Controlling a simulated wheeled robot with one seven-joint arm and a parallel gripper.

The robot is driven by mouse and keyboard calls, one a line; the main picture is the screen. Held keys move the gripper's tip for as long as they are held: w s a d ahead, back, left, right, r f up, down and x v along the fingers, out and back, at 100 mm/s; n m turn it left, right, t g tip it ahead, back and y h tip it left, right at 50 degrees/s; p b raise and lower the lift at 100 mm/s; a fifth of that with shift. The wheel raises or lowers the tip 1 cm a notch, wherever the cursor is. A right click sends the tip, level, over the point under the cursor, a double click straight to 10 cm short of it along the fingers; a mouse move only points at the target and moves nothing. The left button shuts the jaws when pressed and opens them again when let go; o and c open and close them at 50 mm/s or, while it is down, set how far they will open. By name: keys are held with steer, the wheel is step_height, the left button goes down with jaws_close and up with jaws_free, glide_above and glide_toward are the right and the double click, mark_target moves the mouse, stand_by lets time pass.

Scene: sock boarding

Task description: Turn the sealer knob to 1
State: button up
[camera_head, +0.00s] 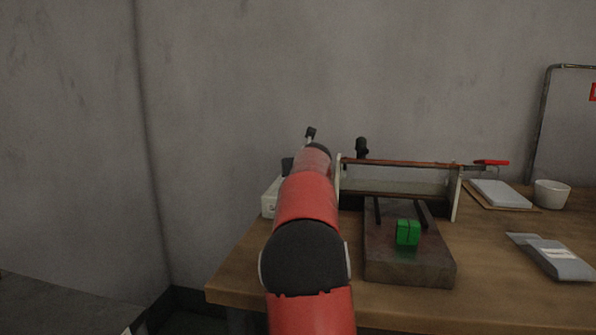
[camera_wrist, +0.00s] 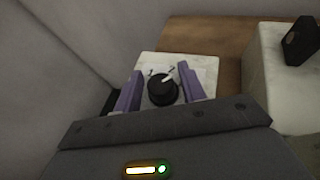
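The sealer knob (camera_wrist: 162,90) is black and round with a white pointer that points to the upper right in the wrist view. It sits on the white face of the sealer box (camera_wrist: 207,70). Small marks beside the knob are too blurred to read. My gripper (camera_wrist: 161,69) is open, with one purple finger on each side of the knob. A gap shows on the left; I cannot tell whether the right finger touches. In the head view my red arm hides the knob and most of the white box (camera_head: 269,203).
A sealing press (camera_head: 395,188) with a red-handled bar stands on the wooden table (camera_head: 490,270). In front of it lies a dark slab (camera_head: 400,270) bearing a green block (camera_head: 408,232). A white bowl (camera_head: 551,194) and grey packets (camera_head: 562,262) are at right. The wall is close behind.

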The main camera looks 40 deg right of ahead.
steer(key=c, duration=0.7)
steer(key=shift+d+f+n+y, duration=0.1)
steer(key=shift+n+y, duration=0.3)
steer(key=shift+n+t+y, duration=0.3)
steer(key=o, duration=1)
